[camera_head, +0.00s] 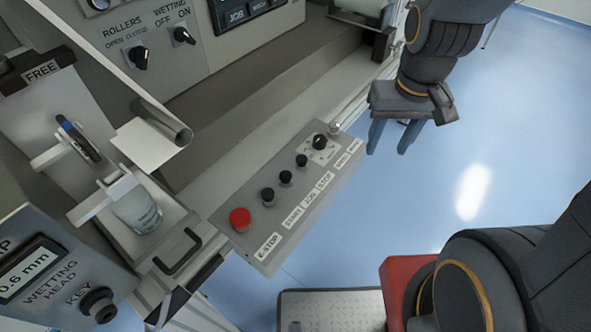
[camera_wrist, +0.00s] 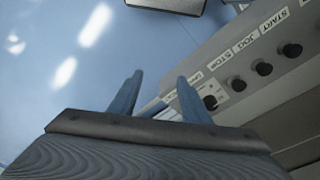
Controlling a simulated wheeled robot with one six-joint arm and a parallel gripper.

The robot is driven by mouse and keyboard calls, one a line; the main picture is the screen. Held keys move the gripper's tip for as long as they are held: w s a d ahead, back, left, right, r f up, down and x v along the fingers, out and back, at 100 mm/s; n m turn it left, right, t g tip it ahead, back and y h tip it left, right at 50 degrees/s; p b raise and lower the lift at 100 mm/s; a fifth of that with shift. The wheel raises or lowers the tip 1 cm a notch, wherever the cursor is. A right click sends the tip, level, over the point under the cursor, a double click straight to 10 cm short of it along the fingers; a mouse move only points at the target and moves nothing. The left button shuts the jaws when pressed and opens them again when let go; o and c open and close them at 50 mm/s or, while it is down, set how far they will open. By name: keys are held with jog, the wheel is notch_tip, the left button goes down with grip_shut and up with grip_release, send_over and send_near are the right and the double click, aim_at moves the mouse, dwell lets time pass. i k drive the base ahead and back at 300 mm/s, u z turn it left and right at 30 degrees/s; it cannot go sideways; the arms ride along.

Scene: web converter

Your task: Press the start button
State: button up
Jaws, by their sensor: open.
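The start button (camera_head: 267,197) is a black round button on the slanted grey control box, beside the red E-stop button (camera_head: 240,219) and above the START label (camera_head: 293,217). In the wrist view the start button (camera_wrist: 291,49) is at the upper right, at the far end of the black row. My gripper (camera_head: 391,142) is open and empty, its two blue-grey fingers pointing down. In the head view it is right of the box's far end, apart from the start button. In the wrist view the fingers (camera_wrist: 160,80) appear left of the row, closest to the selector knob.
The jog button (camera_head: 285,177), stop button (camera_head: 302,161) and selector knob (camera_head: 320,142) lie along the box between the start button and my gripper. A beaker (camera_head: 138,211) stands at left. A metal tread plate (camera_head: 335,310) is below. Blue floor is open at right.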

aim_at(268, 195)
jog(key=z, duration=0.4)
jog(key=k, duration=0.05)
jog(key=u, duration=1.65)
